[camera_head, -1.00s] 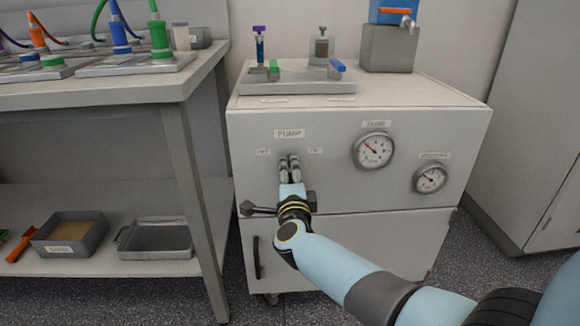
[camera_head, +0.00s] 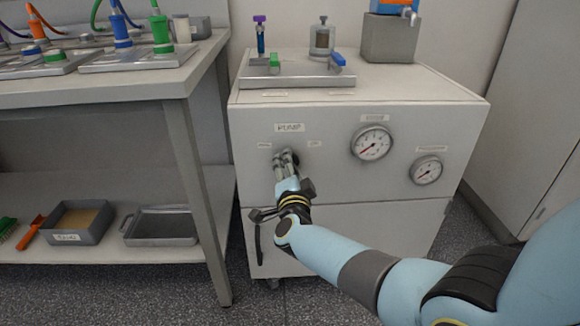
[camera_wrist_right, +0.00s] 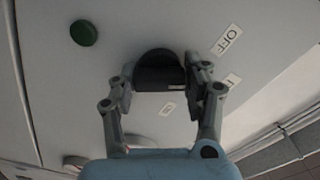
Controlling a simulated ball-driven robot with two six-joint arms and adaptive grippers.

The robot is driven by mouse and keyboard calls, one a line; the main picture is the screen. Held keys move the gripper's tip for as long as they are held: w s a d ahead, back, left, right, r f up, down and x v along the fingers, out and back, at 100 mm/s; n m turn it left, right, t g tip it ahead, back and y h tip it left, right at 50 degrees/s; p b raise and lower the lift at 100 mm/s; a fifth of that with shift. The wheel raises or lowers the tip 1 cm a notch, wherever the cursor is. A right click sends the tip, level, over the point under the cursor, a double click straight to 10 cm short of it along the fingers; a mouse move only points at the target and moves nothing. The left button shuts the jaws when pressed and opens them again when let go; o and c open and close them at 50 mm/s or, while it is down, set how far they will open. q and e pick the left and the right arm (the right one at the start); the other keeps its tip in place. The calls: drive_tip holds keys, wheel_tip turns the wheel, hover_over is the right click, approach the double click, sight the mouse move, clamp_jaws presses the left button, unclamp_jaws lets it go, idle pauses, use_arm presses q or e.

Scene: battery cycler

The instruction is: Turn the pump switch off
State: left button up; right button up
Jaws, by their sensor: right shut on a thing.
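The pump switch (camera_wrist_right: 160,68) is a black round knob on the front panel of the white cabinet (camera_head: 340,180), below the PUMP label (camera_head: 289,128). My right gripper (camera_head: 286,158) is at the panel, shut on the knob. In the right wrist view its two fingers (camera_wrist_right: 163,82) stand on either side of the knob. An OFF label (camera_wrist_right: 227,39) lies up and right of the knob there; another small label (camera_wrist_right: 167,108) shows between the fingers. In the head view the fingers mostly hide the knob. My left gripper is out of view.
Two round gauges (camera_head: 371,143) (camera_head: 426,170) sit right of the switch. A green round button or lamp (camera_wrist_right: 84,33) shows on the panel in the wrist view. A tray with bottles (camera_head: 297,79) stands on the cabinet, and a bench (camera_head: 120,91) stands left.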

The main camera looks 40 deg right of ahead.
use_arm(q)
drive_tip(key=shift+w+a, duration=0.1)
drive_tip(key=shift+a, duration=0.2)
use_arm(e)
drive_tip(key=shift+f, duration=0.1)
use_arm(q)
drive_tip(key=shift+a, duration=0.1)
use_arm(e)
drive_tip(key=o, duration=1.2)
drive_tip(key=shift+c, duration=0.2)
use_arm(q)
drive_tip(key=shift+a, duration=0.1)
use_arm(e)
drive_tip(key=v, duration=1.2)
drive_tip(key=shift+s, duration=0.1)
